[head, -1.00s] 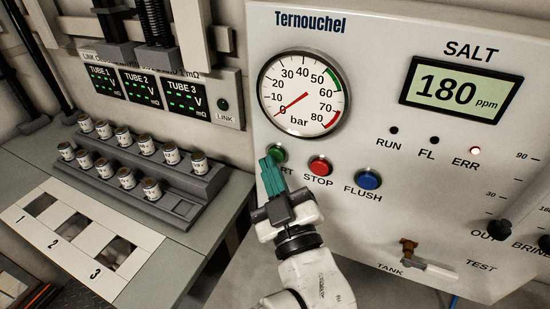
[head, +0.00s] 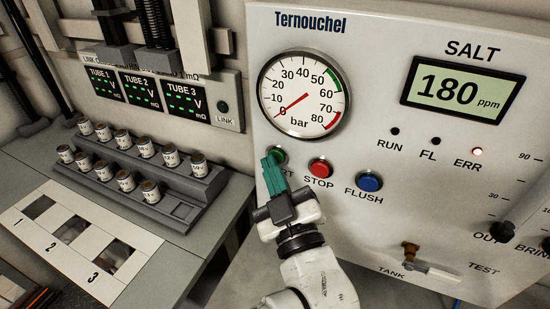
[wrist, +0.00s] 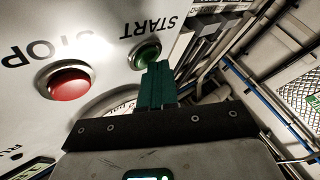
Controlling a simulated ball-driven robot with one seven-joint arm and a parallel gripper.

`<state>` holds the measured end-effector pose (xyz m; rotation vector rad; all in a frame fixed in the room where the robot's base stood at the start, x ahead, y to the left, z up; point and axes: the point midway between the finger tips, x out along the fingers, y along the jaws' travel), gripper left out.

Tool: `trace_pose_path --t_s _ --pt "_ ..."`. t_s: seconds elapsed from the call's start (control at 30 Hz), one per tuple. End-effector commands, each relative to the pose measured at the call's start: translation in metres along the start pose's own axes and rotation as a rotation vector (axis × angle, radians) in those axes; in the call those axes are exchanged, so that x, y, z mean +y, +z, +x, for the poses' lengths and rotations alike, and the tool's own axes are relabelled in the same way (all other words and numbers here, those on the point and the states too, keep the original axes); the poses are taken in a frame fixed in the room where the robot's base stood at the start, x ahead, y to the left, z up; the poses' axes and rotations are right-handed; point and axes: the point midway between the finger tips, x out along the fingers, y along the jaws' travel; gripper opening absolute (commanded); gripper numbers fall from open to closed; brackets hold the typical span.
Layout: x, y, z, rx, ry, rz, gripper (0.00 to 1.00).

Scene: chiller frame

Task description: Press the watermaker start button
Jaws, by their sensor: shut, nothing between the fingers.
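The green start button (head: 279,154) is on the white Ternouchel panel (head: 400,230), left of the red stop button (head: 320,168). In the wrist view the start button (wrist: 145,55) shows beyond my fingertips, with the red stop button (wrist: 69,84) to its left. My gripper (head: 269,163) is shut and empty, its teal fingers pointing up at the start button and covering part of its label. In the wrist view the fingertips (wrist: 158,68) overlap the button's lower right edge. I cannot tell whether they touch it.
The blue flush button (head: 369,181) is at the right of the row. The pressure gauge (head: 304,94) reads near zero. A rack of small canisters (head: 175,205) stands on the left bench.

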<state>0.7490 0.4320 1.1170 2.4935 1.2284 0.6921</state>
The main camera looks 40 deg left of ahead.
Motion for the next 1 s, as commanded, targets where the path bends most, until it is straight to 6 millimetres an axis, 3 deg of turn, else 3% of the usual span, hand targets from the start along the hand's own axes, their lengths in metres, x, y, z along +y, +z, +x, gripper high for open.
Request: trace_pose_path --t_s 0.57,1.0 --pt "0.002 0.001 0.002 0.0 0.001 0.0 0.0" --pt "-0.007 -0.007 -0.01 -0.001 0.0 0.0 0.0"
